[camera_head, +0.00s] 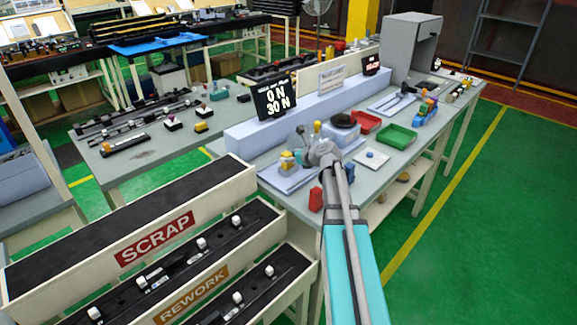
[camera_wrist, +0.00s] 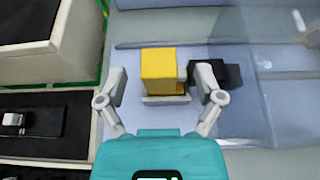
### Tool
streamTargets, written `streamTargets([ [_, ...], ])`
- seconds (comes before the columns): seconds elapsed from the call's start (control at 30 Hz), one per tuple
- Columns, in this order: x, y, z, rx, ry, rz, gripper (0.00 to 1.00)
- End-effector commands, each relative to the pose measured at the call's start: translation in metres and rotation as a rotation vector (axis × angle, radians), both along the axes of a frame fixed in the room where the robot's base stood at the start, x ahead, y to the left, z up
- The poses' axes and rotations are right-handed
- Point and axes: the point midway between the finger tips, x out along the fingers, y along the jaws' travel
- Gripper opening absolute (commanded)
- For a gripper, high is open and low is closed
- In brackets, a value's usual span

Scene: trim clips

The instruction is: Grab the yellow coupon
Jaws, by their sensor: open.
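The yellow coupon (camera_wrist: 158,68) is a block in the wrist view, standing on a small pale base on the light bench surface. My gripper (camera_wrist: 160,80) is open, with one finger on each side of the yellow coupon. The left finger is clearly apart from it; the right finger is nearer, and I cannot tell if it touches. In the head view, my arm reaches over the near end of the bench. A small yellow piece (camera_head: 287,162) shows there, partly among other parts, left of my wrist.
A dark block (camera_wrist: 228,76) lies just right of the coupon, behind the right finger. The scrap rack (camera_head: 150,240) and rework rack (camera_head: 185,295) stand at left. A red block (camera_head: 316,198), a red bin (camera_head: 365,122) and a green bin (camera_head: 397,136) are on the bench (camera_head: 345,190).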

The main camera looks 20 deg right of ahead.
Motion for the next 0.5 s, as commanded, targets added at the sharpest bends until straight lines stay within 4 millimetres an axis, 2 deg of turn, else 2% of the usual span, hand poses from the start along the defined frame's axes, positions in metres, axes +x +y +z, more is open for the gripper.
streamTargets([
  [0.03, 0.007, 0.002, -0.006, 0.000, 0.000, 0.001, 0.86],
  [0.2, 0.017, 0.006, -0.010, -0.001, 0.001, 0.000, 0.86],
  [0.5, 0.018, 0.007, -0.009, 0.000, 0.000, 0.000, 0.86],
])
